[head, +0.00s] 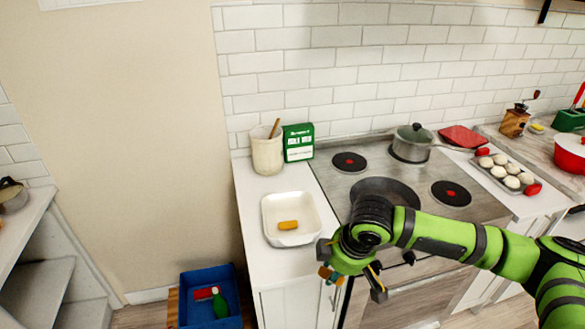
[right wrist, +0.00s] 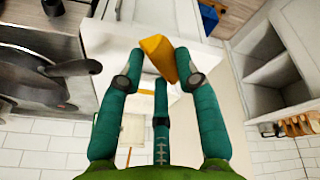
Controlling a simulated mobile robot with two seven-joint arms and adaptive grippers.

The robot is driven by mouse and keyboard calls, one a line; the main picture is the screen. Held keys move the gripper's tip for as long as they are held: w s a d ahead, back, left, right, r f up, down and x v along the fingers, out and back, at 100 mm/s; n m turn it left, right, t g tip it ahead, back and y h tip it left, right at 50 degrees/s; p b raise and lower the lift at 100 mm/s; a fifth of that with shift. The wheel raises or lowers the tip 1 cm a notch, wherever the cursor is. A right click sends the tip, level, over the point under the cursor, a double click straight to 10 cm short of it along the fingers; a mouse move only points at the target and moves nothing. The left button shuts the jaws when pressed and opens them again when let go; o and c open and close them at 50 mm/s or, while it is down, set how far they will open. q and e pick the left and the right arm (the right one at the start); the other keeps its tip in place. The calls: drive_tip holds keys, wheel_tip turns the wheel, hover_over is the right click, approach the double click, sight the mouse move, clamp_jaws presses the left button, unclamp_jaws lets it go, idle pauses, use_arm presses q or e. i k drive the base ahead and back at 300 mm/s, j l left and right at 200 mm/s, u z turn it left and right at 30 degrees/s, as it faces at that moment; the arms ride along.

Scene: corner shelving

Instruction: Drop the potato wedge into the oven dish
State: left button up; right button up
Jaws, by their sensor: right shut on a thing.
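The oven dish (head: 271,236) is a white, rounded rectangular dish on the narrow white counter left of the stove in the head view. One orange-yellow wedge (head: 288,225) lies inside it. My right gripper (head: 335,276) is in front of the counter, to the right of and nearer than the dish. It is shut on another orange potato wedge (right wrist: 158,58), which shows between its green fingers in the right wrist view. In the head view the gripper partly hides this held wedge (head: 325,273). My left gripper is not in view.
A utensil crock (head: 267,152) and a green box (head: 298,143) stand behind the dish. A dark pan (head: 385,190) and a lidded pot (head: 411,145) are on the stove (head: 330,175). A blue crate (head: 207,290) is low at the left. The space above the dish is clear.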

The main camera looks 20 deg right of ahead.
sight(297, 218)
drive_tip(key=i, duration=0.9)
